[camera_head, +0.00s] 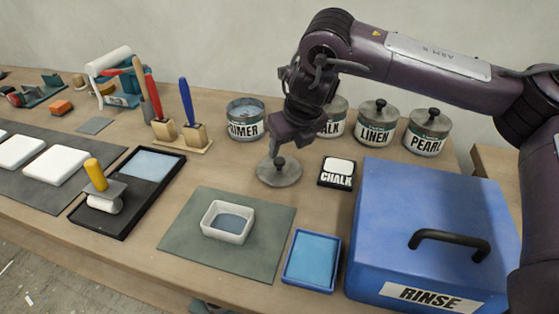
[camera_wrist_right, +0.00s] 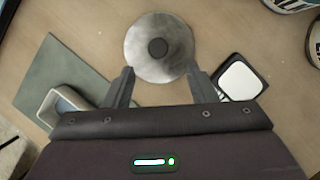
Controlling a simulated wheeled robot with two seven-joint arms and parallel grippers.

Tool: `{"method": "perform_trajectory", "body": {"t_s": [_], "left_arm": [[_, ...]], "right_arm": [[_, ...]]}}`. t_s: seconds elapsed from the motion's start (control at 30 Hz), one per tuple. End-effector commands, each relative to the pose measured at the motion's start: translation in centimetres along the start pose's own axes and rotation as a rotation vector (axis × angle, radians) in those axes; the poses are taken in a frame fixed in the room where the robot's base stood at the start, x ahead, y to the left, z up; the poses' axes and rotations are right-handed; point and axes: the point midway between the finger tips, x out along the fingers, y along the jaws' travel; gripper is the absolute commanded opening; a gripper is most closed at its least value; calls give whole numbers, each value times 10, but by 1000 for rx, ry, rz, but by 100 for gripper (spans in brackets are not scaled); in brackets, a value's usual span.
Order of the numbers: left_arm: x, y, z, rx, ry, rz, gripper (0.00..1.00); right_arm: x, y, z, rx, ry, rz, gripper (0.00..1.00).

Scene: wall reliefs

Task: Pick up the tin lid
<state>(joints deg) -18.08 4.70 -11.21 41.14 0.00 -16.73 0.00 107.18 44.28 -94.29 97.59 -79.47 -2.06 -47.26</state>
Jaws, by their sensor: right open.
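The tin lid (camera_head: 282,173) is a round grey metal disc with a dark knob. My right gripper (camera_wrist_right: 159,72) is open and empty, with one finger on each side of the lid's near edge. In the head view my right gripper (camera_head: 284,150) points down over the lid, its fingers partly hiding the knob area. My left gripper is not in view.
Lidded tins, including LINEN (camera_head: 375,127) and PEARL (camera_head: 427,133), stand behind. A blue RINSE box (camera_head: 430,220) is at right. A white dish (camera_head: 228,222) sits on a grey mat (camera_head: 185,240) in front.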

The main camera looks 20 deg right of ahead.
Motion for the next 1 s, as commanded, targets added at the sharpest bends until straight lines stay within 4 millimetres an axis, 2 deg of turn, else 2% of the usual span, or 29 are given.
{"method": "perform_trajectory", "body": {"t_s": [0.43,0.57,0.77,1.0], "left_arm": [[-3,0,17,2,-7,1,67],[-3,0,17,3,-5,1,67],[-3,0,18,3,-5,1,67],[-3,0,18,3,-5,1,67]], "right_arm": [[59,0,7,1,2,-1,52],[67,0,7,2,1,0,52],[67,0,7,2,0,0,52],[67,0,7,2,0,0,20]]}}
